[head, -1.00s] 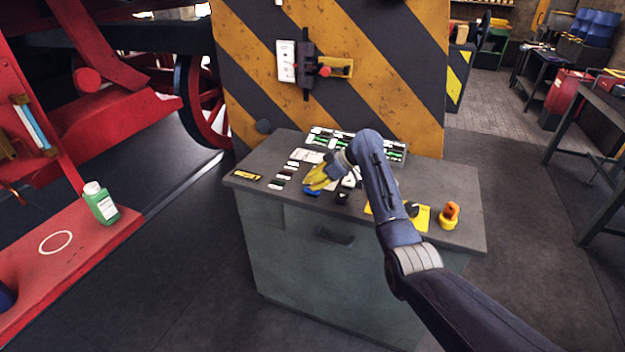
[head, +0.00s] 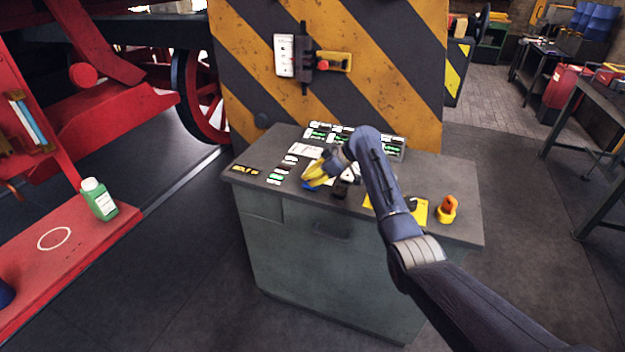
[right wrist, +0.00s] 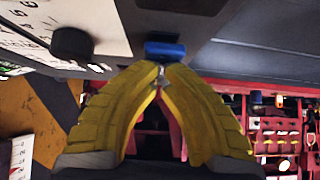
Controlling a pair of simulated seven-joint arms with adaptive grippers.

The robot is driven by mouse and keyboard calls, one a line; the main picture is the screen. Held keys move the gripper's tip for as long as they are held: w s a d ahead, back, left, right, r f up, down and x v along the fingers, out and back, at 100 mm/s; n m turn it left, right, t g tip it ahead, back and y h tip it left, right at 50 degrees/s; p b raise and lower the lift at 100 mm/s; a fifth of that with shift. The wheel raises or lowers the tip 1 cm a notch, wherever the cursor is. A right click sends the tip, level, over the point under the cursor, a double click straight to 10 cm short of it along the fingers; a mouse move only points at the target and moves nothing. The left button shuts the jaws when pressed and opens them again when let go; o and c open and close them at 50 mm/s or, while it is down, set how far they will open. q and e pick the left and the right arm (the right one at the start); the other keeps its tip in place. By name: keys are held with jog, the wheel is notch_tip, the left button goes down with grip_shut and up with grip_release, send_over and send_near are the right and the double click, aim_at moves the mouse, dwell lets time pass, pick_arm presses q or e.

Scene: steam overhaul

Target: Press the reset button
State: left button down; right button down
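A blue button (head: 310,185) sits on the grey console top (head: 450,185), left of the middle. I cannot read its label, so I cannot confirm it is the reset button. My left gripper is not in view.
A dark knob (right wrist: 72,43) is near the blue button. A striped column (head: 400,80) with a switch (head: 303,58) stands behind. A green bottle (head: 98,199) stands at left.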

jog(key=r, duration=0.3)
jog(key=shift+d+r, duration=0.25)
jog(key=shift+d, duration=0.1)
jog(key=v, duration=0.9)
jog(key=shift+r, duration=0.1)
